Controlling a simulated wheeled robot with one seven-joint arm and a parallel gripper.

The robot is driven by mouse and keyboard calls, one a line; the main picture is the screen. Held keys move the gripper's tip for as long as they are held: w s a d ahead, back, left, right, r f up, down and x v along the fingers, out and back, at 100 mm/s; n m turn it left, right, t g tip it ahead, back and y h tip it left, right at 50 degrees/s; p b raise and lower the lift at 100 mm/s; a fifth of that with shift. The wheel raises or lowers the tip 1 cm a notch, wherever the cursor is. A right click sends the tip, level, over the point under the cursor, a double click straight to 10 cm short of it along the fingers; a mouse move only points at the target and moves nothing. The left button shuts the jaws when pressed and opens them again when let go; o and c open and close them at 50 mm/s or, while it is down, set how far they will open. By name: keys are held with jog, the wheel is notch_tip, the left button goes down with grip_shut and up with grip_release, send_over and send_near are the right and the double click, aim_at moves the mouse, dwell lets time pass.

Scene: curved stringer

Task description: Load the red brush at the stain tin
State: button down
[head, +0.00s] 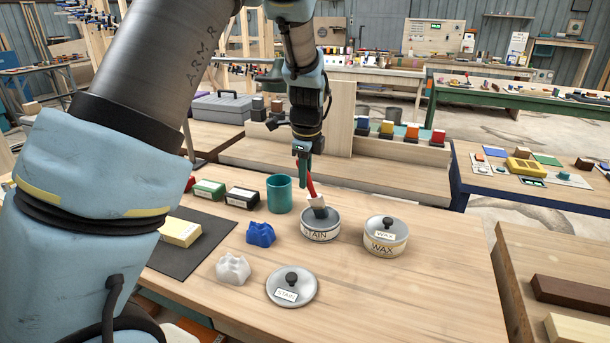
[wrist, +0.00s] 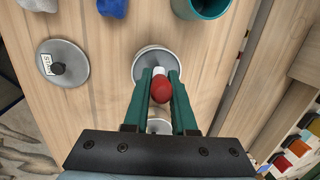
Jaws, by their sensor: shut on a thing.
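My gripper (head: 304,172) is shut on the red brush (head: 311,189) and holds it tilted, bristles down. In the wrist view, the brush's red rounded end (wrist: 162,90) sits between the two teal fingers of my gripper (wrist: 162,78). The brush's pale collar and dark bristles are at the mouth of the open stain tin (head: 320,232); how deep they reach, I cannot tell. The tin also shows in the wrist view (wrist: 142,62), partly hidden by the fingers. Its grey lid (head: 309,291), labelled STAIN, lies on the bench in front (wrist: 73,76).
The closed wax tin (head: 385,244) stands right of the stain tin. A teal cup (head: 280,194) stands just behind left. A blue crumpled cloth (head: 261,234) and a white one (head: 233,269) lie left. The bench's front right is clear.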

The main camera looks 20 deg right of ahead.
jog(key=shift+r+p, duration=2.3)
jog(key=shift+r, duration=1.15)
